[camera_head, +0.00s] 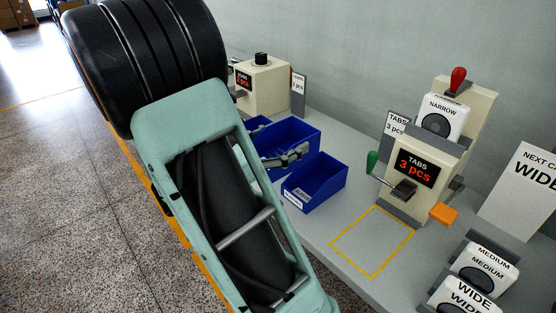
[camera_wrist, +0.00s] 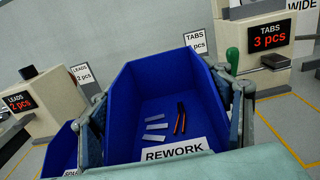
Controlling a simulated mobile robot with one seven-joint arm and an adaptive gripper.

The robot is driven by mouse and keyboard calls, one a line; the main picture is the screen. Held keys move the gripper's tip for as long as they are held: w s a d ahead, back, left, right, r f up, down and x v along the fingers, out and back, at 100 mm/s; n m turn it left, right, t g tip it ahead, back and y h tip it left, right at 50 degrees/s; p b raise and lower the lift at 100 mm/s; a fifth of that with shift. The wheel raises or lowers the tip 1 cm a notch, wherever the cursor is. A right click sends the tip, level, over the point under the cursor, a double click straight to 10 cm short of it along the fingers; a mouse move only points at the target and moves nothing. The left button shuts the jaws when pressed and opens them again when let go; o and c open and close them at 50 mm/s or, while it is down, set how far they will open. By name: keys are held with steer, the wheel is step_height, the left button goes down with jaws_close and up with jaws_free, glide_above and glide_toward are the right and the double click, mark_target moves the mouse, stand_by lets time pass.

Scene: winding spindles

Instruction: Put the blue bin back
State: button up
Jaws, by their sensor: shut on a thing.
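The blue bin labelled REWORK (camera_wrist: 124,98) is between the two fingers of my gripper (camera_wrist: 165,92), which is shut on its side walls. Several pale strips and dark red strips lie inside it. In the head view, the held bin (camera_head: 298,131) is the middle one of the blue bins, with a finger of my gripper (camera_head: 284,154) along its near side. The other finger is hidden there. I cannot tell whether the bin's base touches the bench.
Another blue bin (camera_head: 327,174) stands close on the near side. A smaller blue bin (camera_wrist: 58,153) is at the left. The LEADS dispenser (camera_head: 263,83) and TABS dispenser (camera_head: 425,155) stand along the wall. A yellow-outlined area (camera_head: 372,243) of the grey bench is empty.

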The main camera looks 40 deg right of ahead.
mark_target(283, 134)
steer(key=w+d+f, duration=0.1)
steer(key=w, duration=0.1)
steer(key=w+d+f+b, duration=0.1)
steer(key=w+d, duration=0.1)
steer(key=w+d+f, duration=0.2)
steer(key=w, duration=0.1)
steer(key=shift+b, duration=0.4)
steer(key=w+d+f, duration=0.1)
steer(key=w+f, duration=0.1)
steer(key=f, duration=0.1)
steer(key=w+d+f+b, duration=0.1)
steer(key=f, duration=0.1)
steer(key=shift+w+d, duration=0.3)
steer(key=shift+w, duration=0.05)
steer(key=shift+w+d+f+b, duration=0.1)
steer(key=shift+w+f+b, duration=0.15)
steer(key=shift+f, duration=0.75)
steer(key=shift+w+d+f+b, duration=0.1)
steer(key=shift+f+b, duration=0.2)
steer(key=shift+f, duration=0.65)
steer(key=shift+f, duration=0.15)
steer(key=o, duration=1.3)
steer(key=shift+r, duration=0.2)
steer(key=a, duration=0.4)
steer(key=a+p, duration=0.1)
steer(key=a, duration=0.3)
steer(key=s+a, duration=0.1)
steer(key=a, duration=0.3)
steer(key=shift+f, duration=0.1)
